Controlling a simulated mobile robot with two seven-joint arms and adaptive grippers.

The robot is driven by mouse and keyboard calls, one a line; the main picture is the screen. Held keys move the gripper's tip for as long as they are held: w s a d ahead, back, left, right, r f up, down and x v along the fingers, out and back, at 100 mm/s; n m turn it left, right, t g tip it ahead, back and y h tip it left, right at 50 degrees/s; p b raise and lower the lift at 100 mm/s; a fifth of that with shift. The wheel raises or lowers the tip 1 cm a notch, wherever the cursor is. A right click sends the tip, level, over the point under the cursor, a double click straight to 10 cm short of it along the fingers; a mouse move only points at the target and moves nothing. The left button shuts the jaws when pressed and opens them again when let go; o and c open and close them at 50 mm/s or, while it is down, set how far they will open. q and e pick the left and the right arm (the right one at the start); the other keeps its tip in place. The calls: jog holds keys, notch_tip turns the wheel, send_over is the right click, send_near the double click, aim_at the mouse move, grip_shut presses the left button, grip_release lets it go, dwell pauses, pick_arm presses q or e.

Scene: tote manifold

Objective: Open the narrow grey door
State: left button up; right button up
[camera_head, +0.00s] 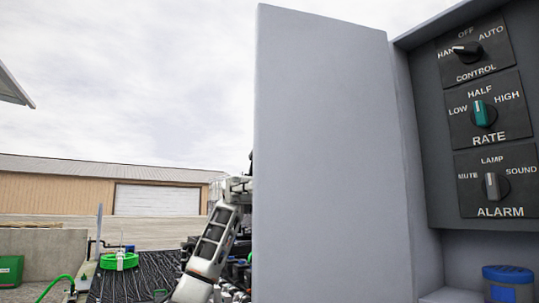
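The narrow grey door (330,150) stands swung out from the grey cabinet (415,100), filling the middle of the head view. The cabinet's inside shows to its right. My arm, which looks like the left one, rises from the bottom left of the door and passes behind its left edge. The gripper of that arm is hidden behind the door, so its fingers and any contact are not visible. My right gripper is not in view.
In the cabinet are three knobs: CONTROL (467,49), RATE (483,113) and ALARM (496,186). A blue-lidded container (508,275) sits below them. At lower left are a green ring-shaped item (119,261), a dark ribbed surface (125,285) and a green box (10,270).

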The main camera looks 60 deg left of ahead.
pick_arm(q)
jog(key=shift+r, duration=3.7)
